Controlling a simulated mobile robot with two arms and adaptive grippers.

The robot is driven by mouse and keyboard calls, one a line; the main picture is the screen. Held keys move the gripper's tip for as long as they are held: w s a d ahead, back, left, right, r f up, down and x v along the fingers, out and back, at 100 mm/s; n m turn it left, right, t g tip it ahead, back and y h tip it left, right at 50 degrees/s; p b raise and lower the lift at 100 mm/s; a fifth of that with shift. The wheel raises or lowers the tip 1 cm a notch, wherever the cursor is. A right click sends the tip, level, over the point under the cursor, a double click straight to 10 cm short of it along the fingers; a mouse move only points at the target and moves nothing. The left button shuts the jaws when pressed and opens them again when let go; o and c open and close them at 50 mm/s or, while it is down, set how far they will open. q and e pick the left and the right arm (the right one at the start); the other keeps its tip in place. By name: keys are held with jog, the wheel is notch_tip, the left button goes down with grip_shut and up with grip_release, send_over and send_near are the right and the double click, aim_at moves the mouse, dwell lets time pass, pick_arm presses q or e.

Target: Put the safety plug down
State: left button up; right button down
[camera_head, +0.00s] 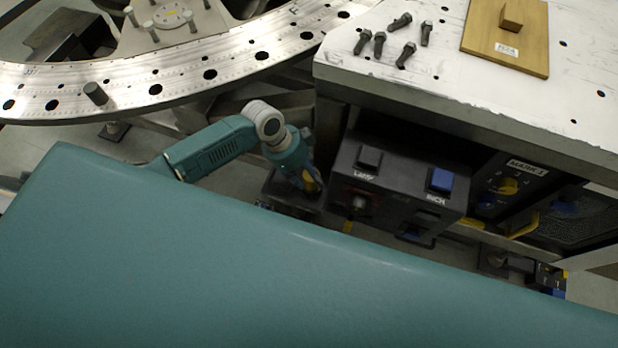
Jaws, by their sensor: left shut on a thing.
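My left gripper (307,181) comes in from the left on a teal arm and points down beside the dark control box. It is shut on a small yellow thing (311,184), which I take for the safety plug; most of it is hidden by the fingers. Below the gripper is a low dark block (285,193), left of the control box (400,190). I cannot tell whether the plug touches the block. My right gripper is not in view.
The control box has a black and a blue button and hangs by the white-topped table (460,85). Several bolts (380,45) and a wooden board (518,58) lie on the table. A drilled metal ring (185,80) is behind the arm. A panel with a yellow knob (508,186) is at right.

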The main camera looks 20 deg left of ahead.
pick_arm(q)
jog(key=shift+f, duration=0.9)
jog(key=shift+f, duration=0.15)
jog(key=o, duration=1.3)
jog(key=shift+c, duration=0.2)
jog(key=v, duration=1.2)
jog(key=shift+r+p, duration=0.2)
jog(key=shift+p, duration=0.1)
jog(key=shift+d, duration=0.1)
